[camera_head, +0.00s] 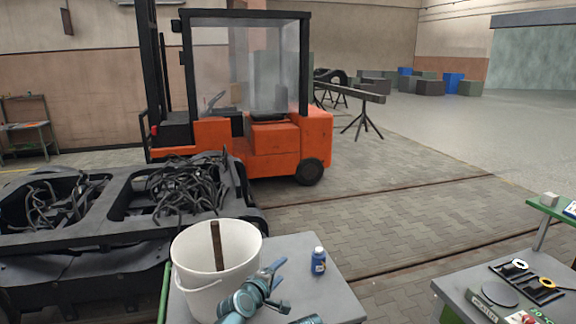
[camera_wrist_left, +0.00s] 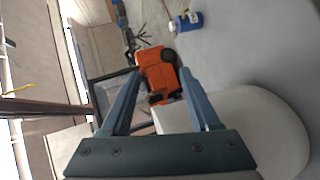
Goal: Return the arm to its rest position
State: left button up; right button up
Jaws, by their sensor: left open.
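My left gripper (camera_head: 278,286) is at the lower middle of the head view, in front of the right side of a white bucket (camera_head: 196,290) and above the grey table top. Its jaws are apart, with nothing between them. In the left wrist view the two blue-grey fingers (camera_wrist_left: 158,74) are spread, with only the distant orange forklift behind the gap. The bucket also shows in the wrist view (camera_wrist_left: 278,125), beside the right finger.
A blue bottle (camera_head: 318,262) stands upright on the grey table (camera_head: 338,292), right of my gripper. A brown stick (camera_head: 217,246) is in the bucket. A dark bogie (camera_head: 90,235) is at left, an orange forklift (camera_head: 262,150) behind. A bench (camera_head: 462,280) with parts stands at right.

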pick_arm(q)
jog(key=s+a+f+m+g+y, duration=0.3)
jog(key=s+a+f+m+g, duration=0.4)
jog(key=s, duration=0.3)
jog(key=s+a+f+m+g+y, duration=0.3)
jog(key=s+a+f+m+g, duration=0.2)
jog(key=s+a+f, duration=0.3)
jog(key=s+d+f+m+g+y, duration=0.1)
jog(key=s+d+m, duration=0.3)
jog(key=s+d, duration=0.3)
jog(key=d, duration=0.4)
jog(key=shift+s+d+g+b, duration=0.3)
jog(key=shift+s+d+b, duration=0.1)
jog(key=shift+f, duration=0.1)
